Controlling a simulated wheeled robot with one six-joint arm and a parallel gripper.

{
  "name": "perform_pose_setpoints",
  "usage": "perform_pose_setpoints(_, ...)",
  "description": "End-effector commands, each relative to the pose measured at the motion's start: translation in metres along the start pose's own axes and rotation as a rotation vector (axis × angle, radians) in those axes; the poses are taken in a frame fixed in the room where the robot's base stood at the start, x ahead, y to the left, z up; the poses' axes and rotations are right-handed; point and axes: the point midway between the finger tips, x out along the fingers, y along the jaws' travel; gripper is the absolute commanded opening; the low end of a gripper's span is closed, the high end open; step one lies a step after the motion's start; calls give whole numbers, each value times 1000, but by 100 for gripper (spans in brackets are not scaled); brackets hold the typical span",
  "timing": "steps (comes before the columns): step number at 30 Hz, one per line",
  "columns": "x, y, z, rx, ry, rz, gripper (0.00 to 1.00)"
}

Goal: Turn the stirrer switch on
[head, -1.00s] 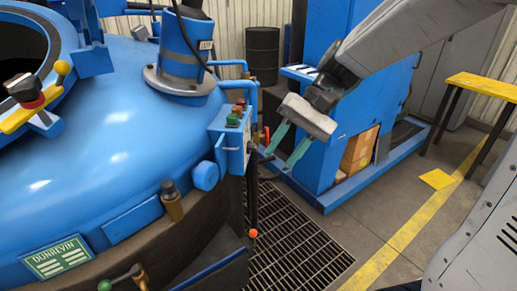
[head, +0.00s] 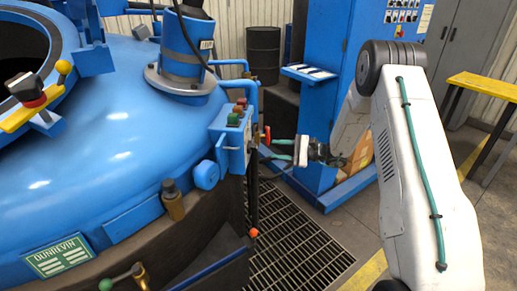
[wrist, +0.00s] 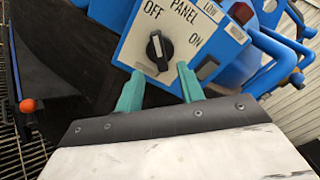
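A blue control box (head: 229,148) is fixed to the side of the furnace. In the wrist view its pale face (wrist: 128,48) carries a black rotary switch (wrist: 159,50) with OFF and ON marks and the word PANEL. The word stirrer is not readable. The white line on the switch points up and left, toward OFF. My gripper (wrist: 160,85) is open, with its two green fingers pointing at the face just below the switch, one on each side. I cannot tell whether they touch it. In the head view my gripper (head: 270,150) is right of the box.
Coloured buttons (head: 236,115) sit on top of the box. Blue pipes (head: 250,90) run behind it. An orange-tipped lever (head: 253,233) stands below, above a floor grating (head: 300,245). A blue cabinet (head: 385,60) stands behind my arm.

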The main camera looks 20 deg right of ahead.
Motion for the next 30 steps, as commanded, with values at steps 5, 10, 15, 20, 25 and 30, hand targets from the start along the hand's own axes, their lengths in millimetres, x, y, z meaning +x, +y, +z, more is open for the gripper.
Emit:
perform_pose_setpoints(5, 23, 1, 0, 0, -2, 0, 38)
perform_pose_setpoints(10, 51, 1, 0, 1, -1, 1, 38)
perform_pose_setpoints(15, 70, 1, 0, 0, -1, 0, 38)
perform_pose_setpoints(20, 76, 0, 0, 1, 0, -1, 38)
perform_pose_setpoints(25, 76, 0, 0, 1, 0, -1, 38)
perform_pose_setpoints(30, 76, 0, 0, 1, 0, -1, 0)
